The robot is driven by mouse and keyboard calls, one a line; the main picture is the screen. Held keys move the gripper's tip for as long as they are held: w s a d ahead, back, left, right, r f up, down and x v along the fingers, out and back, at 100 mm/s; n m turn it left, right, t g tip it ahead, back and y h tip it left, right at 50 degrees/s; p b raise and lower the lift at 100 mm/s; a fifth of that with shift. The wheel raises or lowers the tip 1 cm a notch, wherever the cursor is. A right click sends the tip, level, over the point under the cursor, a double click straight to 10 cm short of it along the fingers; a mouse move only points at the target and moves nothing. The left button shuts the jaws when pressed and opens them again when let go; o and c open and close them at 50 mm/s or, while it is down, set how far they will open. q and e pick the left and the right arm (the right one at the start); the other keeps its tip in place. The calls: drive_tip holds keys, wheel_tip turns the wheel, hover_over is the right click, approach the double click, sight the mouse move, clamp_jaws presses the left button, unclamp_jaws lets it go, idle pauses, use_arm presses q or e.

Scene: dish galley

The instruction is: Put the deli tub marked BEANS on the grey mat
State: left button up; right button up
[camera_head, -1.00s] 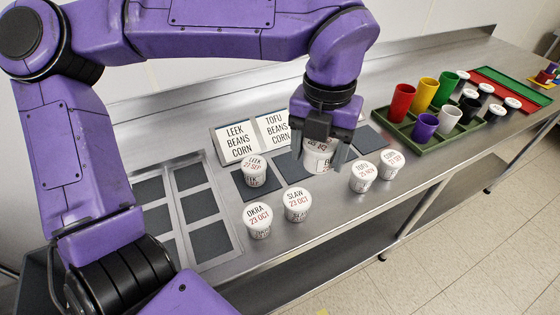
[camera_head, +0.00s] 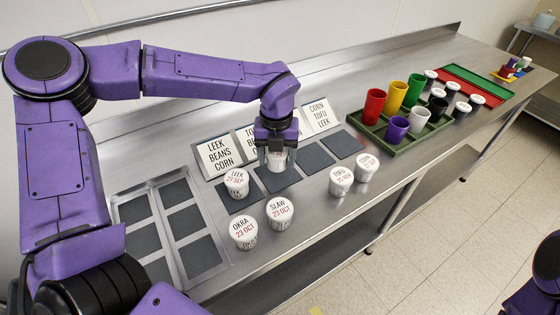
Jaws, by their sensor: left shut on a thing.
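My left gripper (camera_head: 276,158) is shut on a small white tub (camera_head: 277,164), low over the second dark grey mat (camera_head: 279,182) in the row before the menu cards. The fingers hide most of the tub and its label cannot be read now; a "B" showed on it earlier. I cannot tell whether the tub touches the mat. A tub marked LEEK (camera_head: 237,184) stands on or at the mat to the left (camera_head: 239,203). Two more mats (camera_head: 313,154) to the right are bare. My right gripper is out of view.
Tubs marked OKRA (camera_head: 243,232), SLAW (camera_head: 280,213), TOFU (camera_head: 341,181) and CORN (camera_head: 367,167) stand nearer the counter's front. Menu cards (camera_head: 220,156) stand behind the mats. A green tray (camera_head: 395,148) with coloured cups is to the right.

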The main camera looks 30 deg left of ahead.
sight(277, 166)
use_arm(q)
drive_tip(key=f, duration=0.3)
drive_tip(key=shift+w+a+f+p, duration=0.2)
drive_tip(key=shift+w+f+p, duration=0.1)
drive_tip(key=shift+w, duration=0.1)
drive_tip(key=shift+f, duration=0.35)
drive_tip(key=shift+f, duration=0.15)
drive_tip(key=o, duration=1.1)
